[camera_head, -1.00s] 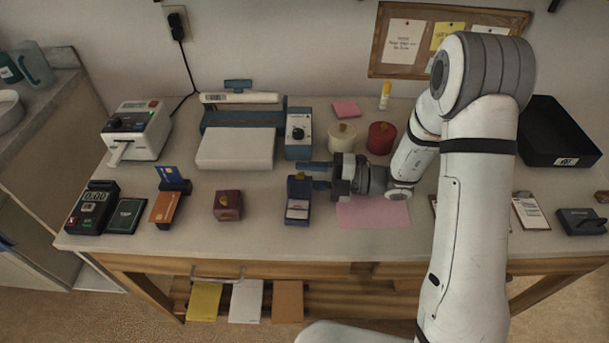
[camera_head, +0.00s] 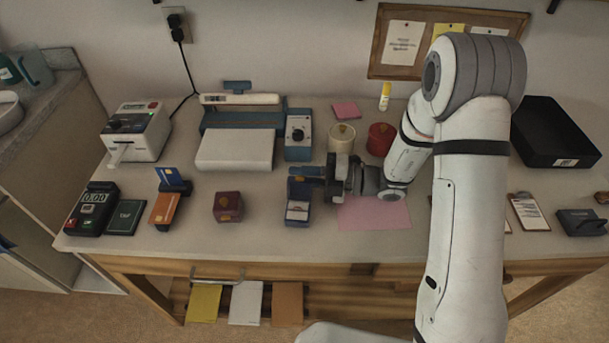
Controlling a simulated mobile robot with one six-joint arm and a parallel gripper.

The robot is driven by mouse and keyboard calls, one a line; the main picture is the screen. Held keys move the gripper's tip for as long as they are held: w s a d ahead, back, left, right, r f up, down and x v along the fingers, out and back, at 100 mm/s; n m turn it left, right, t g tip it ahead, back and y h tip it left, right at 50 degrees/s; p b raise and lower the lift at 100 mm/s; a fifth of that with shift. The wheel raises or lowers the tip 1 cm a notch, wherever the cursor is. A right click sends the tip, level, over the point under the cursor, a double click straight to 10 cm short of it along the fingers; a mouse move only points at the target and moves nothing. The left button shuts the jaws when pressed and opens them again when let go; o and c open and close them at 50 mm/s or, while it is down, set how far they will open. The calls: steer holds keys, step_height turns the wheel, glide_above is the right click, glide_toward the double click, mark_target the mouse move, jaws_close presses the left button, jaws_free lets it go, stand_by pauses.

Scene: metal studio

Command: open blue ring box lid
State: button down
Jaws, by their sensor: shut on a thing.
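The blue ring box (camera_head: 297,213) sits on the table just left of the pink mat, with a pale insert showing inside it. Its lid (camera_head: 297,189) stands raised at the back of the box. My gripper (camera_head: 307,179) reaches in from the right, with its blue-tipped fingers at the raised lid. It is shut on the lid. The fingers partly cover the lid's upper part, so its exact tilt is hard to tell.
A closed dark red box (camera_head: 228,206) stands left of the ring box. Cream (camera_head: 341,138) and red (camera_head: 380,139) round containers stand behind my gripper. A blue device (camera_head: 298,135) stands behind the lid. The pink mat (camera_head: 375,214) lies at right.

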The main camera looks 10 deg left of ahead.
steer(key=shift+s+r+n+p, duration=0.2)
steer(key=shift+r+n+p, duration=0.3)
steer(key=shift+p, duration=0.5)
steer(key=shift+s+f+n, duration=0.1)
steer(key=shift+s+n, duration=0.05)
steer(key=shift+n, duration=0.35)
steer(key=c, duration=1.4)
jaws_free()
steer(key=shift+w+d, duration=0.2)
steer(key=shift+d, duration=1.1)
steer(key=shift+w+d, duration=0.2)
steer(key=shift+d, duration=1.15)
steer(key=shift+w+d, duration=0.2)
steer(key=shift+d, duration=1.1)
